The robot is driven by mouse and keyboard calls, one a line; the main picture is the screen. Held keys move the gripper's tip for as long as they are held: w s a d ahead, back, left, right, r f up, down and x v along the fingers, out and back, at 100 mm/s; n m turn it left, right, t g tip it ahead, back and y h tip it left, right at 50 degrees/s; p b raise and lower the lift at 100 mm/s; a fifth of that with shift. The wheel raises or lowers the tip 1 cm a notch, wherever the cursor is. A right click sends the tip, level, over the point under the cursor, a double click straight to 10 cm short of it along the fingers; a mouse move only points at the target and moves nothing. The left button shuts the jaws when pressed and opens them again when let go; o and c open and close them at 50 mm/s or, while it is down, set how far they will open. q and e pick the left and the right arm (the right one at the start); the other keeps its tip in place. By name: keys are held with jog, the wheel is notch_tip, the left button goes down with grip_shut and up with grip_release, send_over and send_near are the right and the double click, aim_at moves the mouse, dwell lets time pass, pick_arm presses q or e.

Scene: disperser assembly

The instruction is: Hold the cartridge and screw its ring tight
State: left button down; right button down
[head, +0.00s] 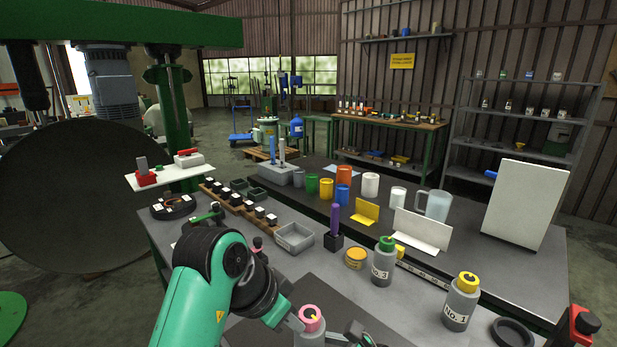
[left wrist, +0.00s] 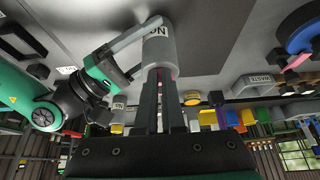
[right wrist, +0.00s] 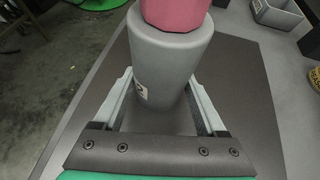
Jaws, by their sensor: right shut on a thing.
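The grey cartridge, topped by a pink ring (head: 311,318), is at the bottom of the head view. The right wrist view shows the cartridge body (right wrist: 165,70) upright between the fingers of my right gripper (right wrist: 160,105), with a partly hidden label and the ring (right wrist: 176,12) above. My right gripper is shut on the body. My left gripper (left wrist: 164,80) reaches toward the ring end; its narrowly spaced fingers cover most of the ring in the left wrist view, with a little pink showing. I cannot tell whether they grip it. The cartridge body also shows there (left wrist: 158,52).
Bottle No. 3 (head: 382,266), bottle No. 1 (head: 460,306) and a dark ring (head: 513,332) stand to the right. A grey bin (head: 294,238), a purple tool in a black stand (head: 334,226) and a yellow-orange tin (head: 356,259) are behind. A dark mat lies under the cartridge.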

jog(key=shift+s+a, duration=0.15)
jog(key=shift+a, duration=0.1)
jog(key=shift+d, duration=0.15)
pick_arm(q)
notch_tip(320, 180, up, 6)
jog(key=shift+s+a, duration=0.25)
jog(key=shift+a, duration=0.05)
dwell(0.3)
notch_tip(320, 180, down, 6)
jog(key=shift+s, duration=0.2)
dwell(0.7)
jog(key=shift+w+d, duration=0.45)
dwell(0.9)
